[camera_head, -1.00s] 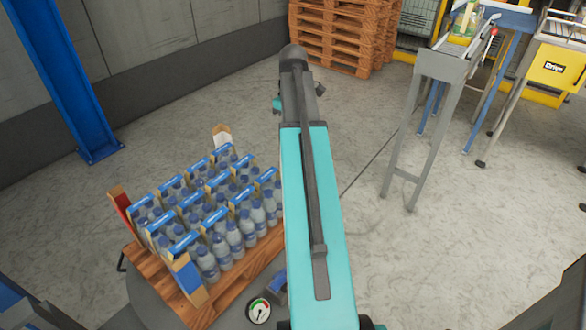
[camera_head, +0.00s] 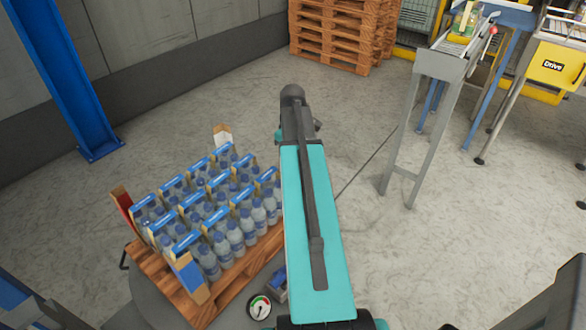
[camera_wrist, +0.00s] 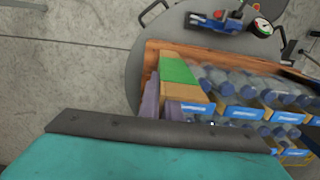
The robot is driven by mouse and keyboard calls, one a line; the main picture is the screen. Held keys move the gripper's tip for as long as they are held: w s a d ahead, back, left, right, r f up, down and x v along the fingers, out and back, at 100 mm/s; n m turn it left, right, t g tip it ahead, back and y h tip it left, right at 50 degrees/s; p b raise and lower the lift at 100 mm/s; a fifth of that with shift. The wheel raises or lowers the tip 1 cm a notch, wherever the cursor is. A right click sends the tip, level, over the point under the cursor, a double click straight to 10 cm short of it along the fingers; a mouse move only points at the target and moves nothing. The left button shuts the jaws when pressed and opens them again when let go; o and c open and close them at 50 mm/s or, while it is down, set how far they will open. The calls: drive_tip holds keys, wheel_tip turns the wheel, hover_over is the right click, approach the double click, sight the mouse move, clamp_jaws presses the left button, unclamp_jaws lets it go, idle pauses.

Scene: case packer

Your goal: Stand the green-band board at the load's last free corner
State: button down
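The green-band board (camera_wrist: 178,68) shows in the wrist view, with a green strip and bare brown card, at a corner of the bottle load (camera_head: 205,205). I cannot tell whether its foot rests on the pallet. Two purple-grey strips (camera_wrist: 150,98) stand close beside it; I cannot tell whether they are my fingers. My dark and teal arm parts cover the bottom of the wrist view. In the head view my arm hides the load's right corner, the board and my gripper. A red-band board (camera_head: 122,203) and a blue-band board (camera_head: 189,277) stand at other corners.
The load stands on a wooden pallet (camera_head: 232,287) on a grey round platform (camera_wrist: 135,75). A gauge (camera_head: 259,307) and a blue device (camera_wrist: 215,22) sit beside the pallet. A conveyor (camera_head: 440,66) and stacked pallets (camera_head: 335,35) stand behind; open floor lies between.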

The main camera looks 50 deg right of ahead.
idle(0.3)
drive_tip(key=shift+f+p, duration=0.45)
drive_tip(key=shift+f, duration=1.7)
drive_tip(key=c, duration=2)
unclamp_jaws()
drive_tip(key=shift+f, duration=0.1)
drive_tip(key=shift+r, duration=0.25)
drive_tip(key=shift+r+b, duration=1.45)
drive_tip(key=shift+r, duration=4.45)
drive_tip(key=shift+s, duration=0.15)
